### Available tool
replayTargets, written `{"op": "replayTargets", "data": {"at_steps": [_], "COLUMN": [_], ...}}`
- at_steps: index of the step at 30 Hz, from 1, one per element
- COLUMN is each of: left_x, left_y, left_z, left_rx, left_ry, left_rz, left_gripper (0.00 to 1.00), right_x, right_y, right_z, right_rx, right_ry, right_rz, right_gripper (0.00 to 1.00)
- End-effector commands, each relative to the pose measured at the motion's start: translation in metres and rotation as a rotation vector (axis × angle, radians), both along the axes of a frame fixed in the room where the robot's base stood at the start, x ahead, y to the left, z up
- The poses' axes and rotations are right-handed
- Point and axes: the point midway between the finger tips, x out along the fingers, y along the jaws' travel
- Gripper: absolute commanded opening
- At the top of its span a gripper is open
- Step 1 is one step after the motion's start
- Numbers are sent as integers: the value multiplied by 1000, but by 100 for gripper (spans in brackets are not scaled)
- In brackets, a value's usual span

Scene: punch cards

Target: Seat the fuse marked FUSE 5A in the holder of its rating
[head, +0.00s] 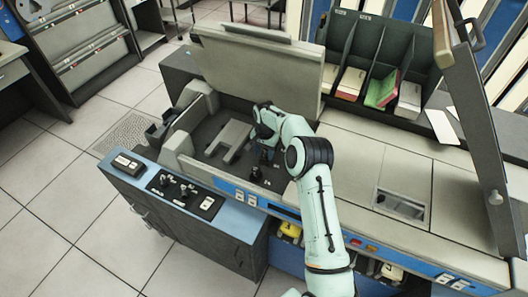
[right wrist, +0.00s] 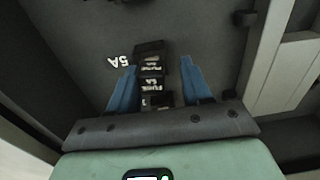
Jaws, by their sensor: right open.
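My right gripper (head: 264,156) reaches down into the open bay of the machine in the head view. In the right wrist view its two blue fingers (right wrist: 158,66) are apart, one on each side of a dark fuse (right wrist: 152,82) with pale lettering that seems to read FUSE 5A, upside down. A gap shows beside the fuse on the right. A dark block, seemingly the holder (right wrist: 150,47), lies at the fuse's far end, by a white 5A marking (right wrist: 118,62) on the bay floor. How deep the fuse sits is unclear. My left gripper is out of view.
A small dark fitting (head: 256,174) stands on the bay floor near the front edge. A raised lid (head: 255,65) stands behind the bay, and a grey block (head: 229,140) lies left of my gripper. Card racks (head: 372,70) stand at the back right.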

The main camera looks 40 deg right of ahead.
Motion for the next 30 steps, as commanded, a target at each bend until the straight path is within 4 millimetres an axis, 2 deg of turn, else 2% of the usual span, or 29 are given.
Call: {"op": "replayTargets", "data": {"at_steps": [1,9,13,17,24,30], "left_x": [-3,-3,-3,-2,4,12], "left_y": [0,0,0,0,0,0], "left_z": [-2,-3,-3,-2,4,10], "left_rx": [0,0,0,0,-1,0], "left_ry": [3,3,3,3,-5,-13], "left_rz": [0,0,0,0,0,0], "left_gripper": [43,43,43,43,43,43], "right_x": [-14,-15,-15,-13,-6,-5], "right_y": [-3,-3,-3,-2,2,4], "right_z": [-19,-19,-9,15,79,118], "right_rx": [0,-1,-2,-3,-4,-4], "right_ry": [45,49,47,38,12,3], "right_rz": [1,3,3,2,3,3], "right_gripper": [61,61,61,61,61,61]}}
